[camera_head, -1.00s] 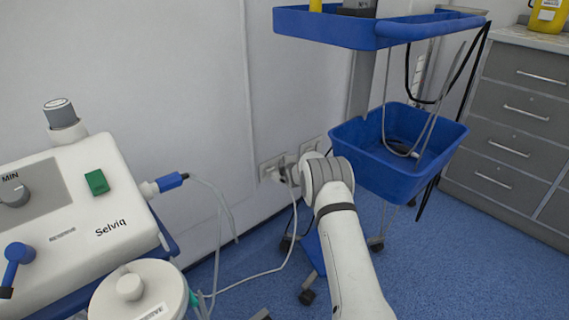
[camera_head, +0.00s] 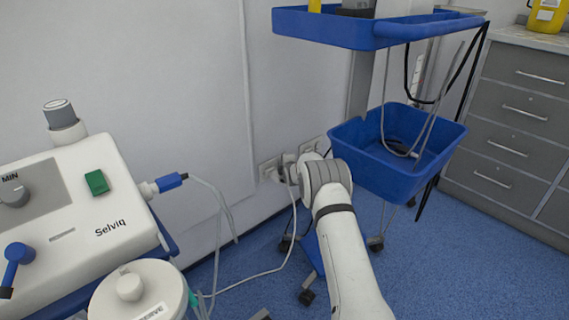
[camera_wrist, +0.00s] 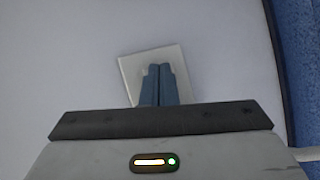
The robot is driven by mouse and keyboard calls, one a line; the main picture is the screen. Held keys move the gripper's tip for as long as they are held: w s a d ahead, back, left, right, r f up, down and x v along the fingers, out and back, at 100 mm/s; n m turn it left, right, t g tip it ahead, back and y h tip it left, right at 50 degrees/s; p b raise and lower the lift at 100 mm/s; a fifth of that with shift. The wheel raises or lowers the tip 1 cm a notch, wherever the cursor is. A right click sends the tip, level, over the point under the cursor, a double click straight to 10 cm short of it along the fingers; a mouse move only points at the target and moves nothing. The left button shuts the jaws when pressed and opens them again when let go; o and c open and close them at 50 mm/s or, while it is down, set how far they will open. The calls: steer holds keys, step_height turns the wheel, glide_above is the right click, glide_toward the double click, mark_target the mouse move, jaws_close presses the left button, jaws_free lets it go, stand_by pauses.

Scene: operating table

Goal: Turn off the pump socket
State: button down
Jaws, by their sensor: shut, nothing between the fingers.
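A white wall socket plate (camera_wrist: 130,68) lies tilted in the wrist view, behind the fingertips of my gripper (camera_wrist: 159,68). The blue fingers are shut together with nothing between them and cover the middle and lower part of the plate. A small raised part shows just left of the fingertips; I cannot tell whether the fingers touch it. My wrist hides most of the gripper there. The pump (camera_head: 90,205), marked Selviq, stands at the left.
A blue trolley basket (camera_head: 345,135) hangs just right of my wrist, under a blue trolley tray (camera_head: 330,33). A white cable (camera_head: 262,274) runs from the pump side up to the sockets. Grey drawers (camera_head: 520,120) stand at the right.

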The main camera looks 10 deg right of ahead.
steer(key=shift+w+a+r, duration=0.45)
steer(key=shift+a, duration=0.1)
steer(key=shift+s+f, duration=0.1)
steer(key=shift+f, duration=0.15)
steer(key=shift+s+d+f, duration=0.6)
steer(key=shift+s+f, duration=0.05)
steer(key=shift+s, duration=0.1)
steer(key=shift+d, duration=0.1)
steer(key=s+d, duration=0.2)
steer(key=s, duration=0.2)
steer(key=shift+d+f+p, duration=0.25)
steer(key=shift+d+p, duration=0.05)
steer(key=shift+d, duration=0.1)
